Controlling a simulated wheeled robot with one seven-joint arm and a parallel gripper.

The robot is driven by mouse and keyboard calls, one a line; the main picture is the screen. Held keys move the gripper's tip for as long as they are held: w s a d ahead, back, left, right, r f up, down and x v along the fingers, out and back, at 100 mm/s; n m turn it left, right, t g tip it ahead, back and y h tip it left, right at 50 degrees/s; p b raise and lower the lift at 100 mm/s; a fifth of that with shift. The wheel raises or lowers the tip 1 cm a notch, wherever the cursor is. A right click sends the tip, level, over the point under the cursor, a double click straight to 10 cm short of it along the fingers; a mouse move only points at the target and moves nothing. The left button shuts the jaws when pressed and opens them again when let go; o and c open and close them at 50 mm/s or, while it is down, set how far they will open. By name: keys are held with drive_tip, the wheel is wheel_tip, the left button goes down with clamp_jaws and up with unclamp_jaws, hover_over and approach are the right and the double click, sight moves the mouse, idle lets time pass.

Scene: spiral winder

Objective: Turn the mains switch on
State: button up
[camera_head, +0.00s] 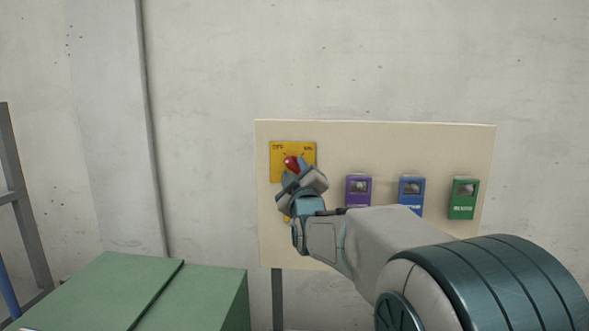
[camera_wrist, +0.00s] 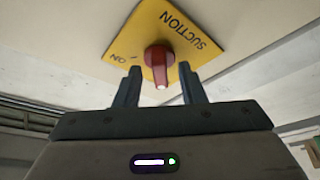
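A red rotary knob (camera_head: 291,162) sits on a yellow plate (camera_head: 307,151) at the upper left of the cream wall panel. In the wrist view the knob (camera_wrist: 159,58) stands out from the yellow plate (camera_wrist: 150,27), which carries the word "SUCTION" and a short mark that seems to read "ON". My gripper (camera_head: 293,174) is in front of the plate and hides its lower part. In the wrist view my gripper (camera_wrist: 159,86) is open, with one finger on each side of the knob's lower end and visible gaps between. I cannot read the plate's lettering in the head view.
Purple (camera_head: 358,189), blue (camera_head: 411,190) and green (camera_head: 464,197) switch boxes sit to the right on the same panel (camera_head: 400,145). My arm passes below them. A green cabinet (camera_head: 215,290) stands at the lower left. A sliver of yellow shows below my gripper.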

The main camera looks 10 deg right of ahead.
drive_tip(key=shift+w, duration=0.1)
clamp_jaws()
